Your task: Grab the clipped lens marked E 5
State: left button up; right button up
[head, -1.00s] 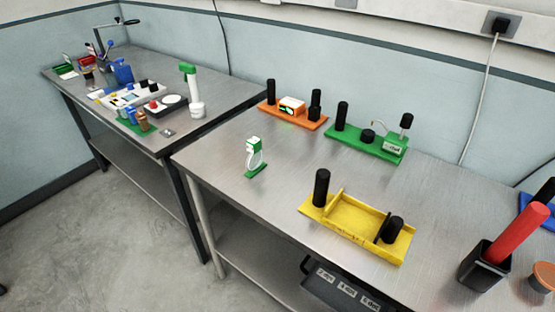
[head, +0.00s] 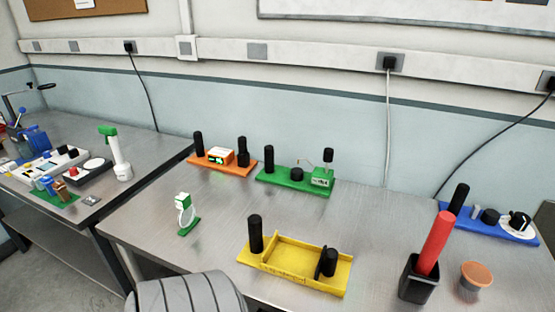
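A small round lens (head: 186,217) with a pale rim stands in a green and white clip holder (head: 183,200) on a green foot, upright on the near-left part of the right metal table (head: 140,216). Any mark on it is too small to read, so I cannot tell if it says E 5. Neither of my grippers is in view.
A yellow tray module (head: 290,262), orange module (head: 222,166), green module (head: 290,182) and blue module (head: 490,228) stand on this table. A black cup (head: 418,280) holds a red rod; an orange-lidded jar (head: 476,276) is beside it. A grey ribbed shape (head: 190,295) covers the lower left.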

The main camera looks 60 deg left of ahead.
aim_at(187, 220)
jog(key=z, duration=0.75)
jog(key=k, duration=1)
jog(key=u, duration=0.75)
